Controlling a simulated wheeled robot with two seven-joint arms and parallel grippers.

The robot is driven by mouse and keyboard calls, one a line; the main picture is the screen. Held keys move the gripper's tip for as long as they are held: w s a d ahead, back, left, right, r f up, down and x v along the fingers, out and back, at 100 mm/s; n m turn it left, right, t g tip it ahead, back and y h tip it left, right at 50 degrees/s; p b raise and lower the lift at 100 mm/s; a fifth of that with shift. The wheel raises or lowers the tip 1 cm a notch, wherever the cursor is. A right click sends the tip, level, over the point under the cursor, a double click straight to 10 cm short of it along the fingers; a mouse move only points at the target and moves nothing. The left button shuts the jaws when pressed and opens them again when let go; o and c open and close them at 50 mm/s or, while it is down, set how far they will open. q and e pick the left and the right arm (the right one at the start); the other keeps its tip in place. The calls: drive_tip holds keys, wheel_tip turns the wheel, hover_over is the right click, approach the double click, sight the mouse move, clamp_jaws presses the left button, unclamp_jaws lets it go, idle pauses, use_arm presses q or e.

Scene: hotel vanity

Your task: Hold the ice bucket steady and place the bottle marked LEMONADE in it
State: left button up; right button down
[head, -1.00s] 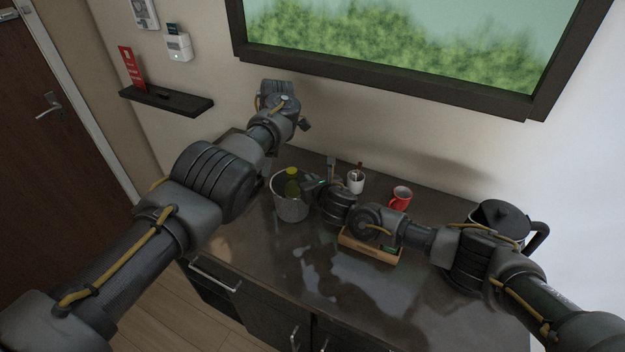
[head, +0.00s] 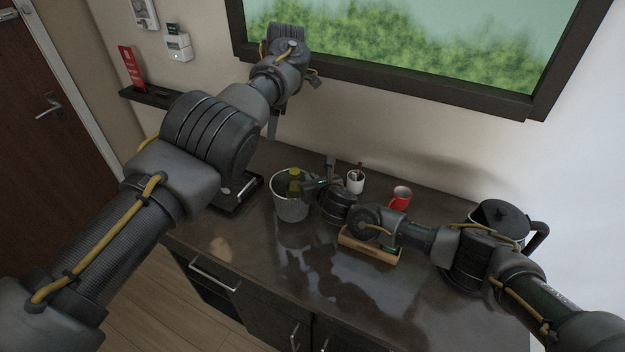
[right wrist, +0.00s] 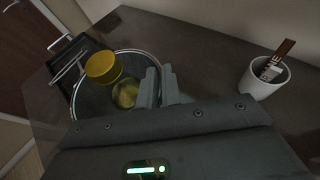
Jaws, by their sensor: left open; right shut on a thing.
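The ice bucket (head: 291,211) is a grey, round, open pail standing on the vanity; its rim also shows in the right wrist view (right wrist: 75,98). A bottle with a yellow cap (head: 294,173) stands inside it, tilted in the right wrist view (right wrist: 103,68); no label is readable. My right gripper (head: 312,186) is shut on the bucket's rim, its fingers beside the bottle in the right wrist view (right wrist: 160,86). My left gripper (head: 272,127) is open, raised above and left of the bucket, pointing down and mostly hidden behind my left arm.
A dark tray with metal rails (head: 240,194) lies left of the bucket. A wooden box (head: 369,248) sits under my right arm. The front counter is clear.

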drive_tip(key=shift+s+f, duration=0.15)
drive_tip(key=shift+f, duration=0.3)
drive_tip(key=c, duration=1.5)
unclamp_jaws()
drive_tip(key=shift+r, duration=0.15)
drive_tip(key=shift+r, duration=0.1)
drive_tip(key=v, duration=1.1)
drive_tip(key=shift+s+d, duration=0.2)
drive_tip(key=shift+s, duration=0.1)
drive_tip(key=shift+r, duration=0.15)
